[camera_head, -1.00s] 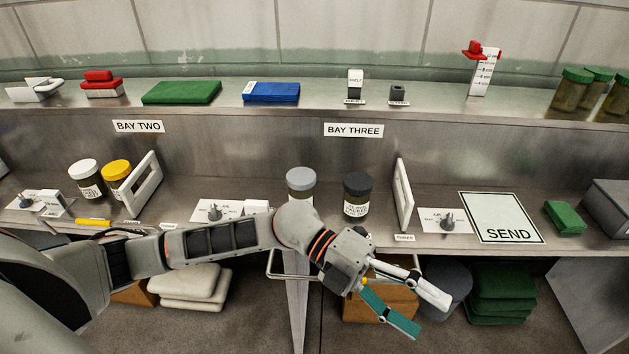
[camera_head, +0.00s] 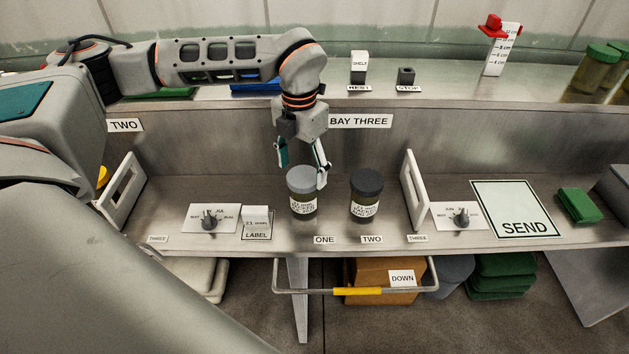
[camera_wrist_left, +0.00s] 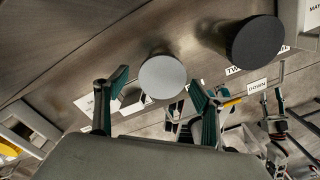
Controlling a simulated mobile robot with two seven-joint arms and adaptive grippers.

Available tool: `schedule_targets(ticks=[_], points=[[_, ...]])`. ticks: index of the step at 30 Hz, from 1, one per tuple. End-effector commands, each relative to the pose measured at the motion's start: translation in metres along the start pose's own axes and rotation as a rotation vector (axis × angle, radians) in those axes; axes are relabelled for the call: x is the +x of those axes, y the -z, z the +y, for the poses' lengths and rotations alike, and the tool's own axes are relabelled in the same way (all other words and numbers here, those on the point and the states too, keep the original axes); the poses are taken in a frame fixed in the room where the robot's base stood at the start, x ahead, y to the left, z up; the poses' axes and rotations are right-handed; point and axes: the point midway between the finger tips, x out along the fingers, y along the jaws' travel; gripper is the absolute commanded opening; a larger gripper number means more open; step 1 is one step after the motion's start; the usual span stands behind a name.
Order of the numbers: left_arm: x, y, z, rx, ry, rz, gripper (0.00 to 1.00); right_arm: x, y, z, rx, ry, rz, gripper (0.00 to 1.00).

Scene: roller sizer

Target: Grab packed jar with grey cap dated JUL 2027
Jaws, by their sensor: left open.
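The grey-capped jar (camera_head: 302,207) stands upright on the lower shelf of bay three, behind the ONE tag. Its white label has print too small to read surely, so I cannot confirm the date. A black-capped jar (camera_head: 366,206) stands to its right, behind the TWO tag. My left gripper (camera_head: 302,174) is open and points down at the grey-capped jar, its fingertips near the cap. In the left wrist view the grey cap (camera_wrist_left: 162,77) appears between the spread fingertips (camera_wrist_left: 158,82), with the black cap (camera_wrist_left: 255,40) to the right.
White dividers (camera_head: 412,185) and (camera_head: 122,192) bound the bay. A dial plate (camera_head: 461,217) and SEND pad (camera_head: 515,212) lie to the right. A LABEL stand (camera_head: 257,224) and another dial (camera_head: 209,219) are left. A yellow-gripped rail (camera_head: 357,291) runs below the front edge.

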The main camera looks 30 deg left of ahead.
Motion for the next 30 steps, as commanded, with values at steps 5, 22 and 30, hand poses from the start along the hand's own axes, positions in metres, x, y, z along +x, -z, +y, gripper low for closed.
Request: schedule_targets(ticks=[5, 22, 30], points=[[0.009, 0.001, 0.000, -0.001, 0.001, 0.003, 0.68, 0.005, 0.014, 0.009, -0.009, -0.011, 0.024, 0.36], [0.074, -0.003, -0.004, 0.000, 0.003, 0.001, 0.68, -0.004, 0.004, -0.001, 0.001, 0.001, -0.003, 0.36], [0.078, -0.003, -0.005, 0.001, 0.003, 0.000, 0.68, -0.003, 0.009, 0.001, 0.001, -0.001, 0.005, 0.36]])
